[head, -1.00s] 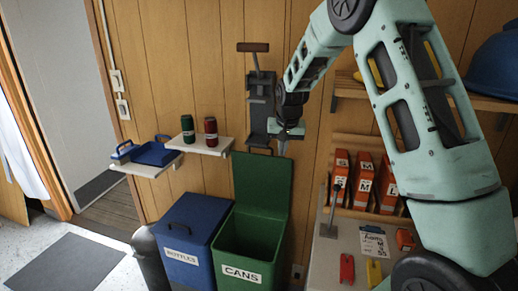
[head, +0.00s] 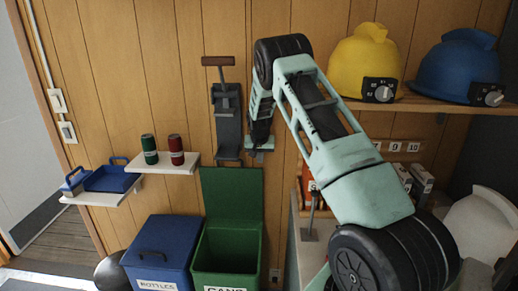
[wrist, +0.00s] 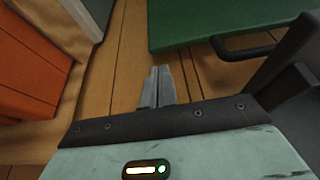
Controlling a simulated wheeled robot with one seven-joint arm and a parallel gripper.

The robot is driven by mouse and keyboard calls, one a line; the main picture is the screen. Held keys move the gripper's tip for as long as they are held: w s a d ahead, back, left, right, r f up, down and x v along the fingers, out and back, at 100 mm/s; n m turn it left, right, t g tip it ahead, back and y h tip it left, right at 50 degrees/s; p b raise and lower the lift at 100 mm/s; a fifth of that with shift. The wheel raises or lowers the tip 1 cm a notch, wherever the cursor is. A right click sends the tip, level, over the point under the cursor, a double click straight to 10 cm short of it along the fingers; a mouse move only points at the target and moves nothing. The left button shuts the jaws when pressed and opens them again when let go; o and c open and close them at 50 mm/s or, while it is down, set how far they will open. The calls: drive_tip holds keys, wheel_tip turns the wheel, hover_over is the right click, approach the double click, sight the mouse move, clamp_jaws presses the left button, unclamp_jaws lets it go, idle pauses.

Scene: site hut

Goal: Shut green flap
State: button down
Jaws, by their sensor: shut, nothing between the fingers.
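The green flap (head: 232,193) is the lid of the green bin (head: 226,252) with the cans label. It stands open, upright against the wood wall behind the bin. My gripper (head: 259,152) is near the wall, just above and right of the flap's top edge, and looks empty. In the wrist view, my gripper's fingers (wrist: 157,75) are together with nothing between them. The fingers look apart from both.
A blue bin (head: 162,255) with its lid shut stands left of the green one. A grey wall-mounted press (head: 227,120) hangs above the flap. Two cans stand on a small shelf (head: 165,163) at left. Yellow (head: 364,62) and blue (head: 457,68) helmets sit on a shelf at right.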

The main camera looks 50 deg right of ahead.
drive_tip(key=shift+p+x, duration=0.5)
drive_tip(key=shift+x, duration=1.35)
drive_tip(key=shift+a, duration=0.1)
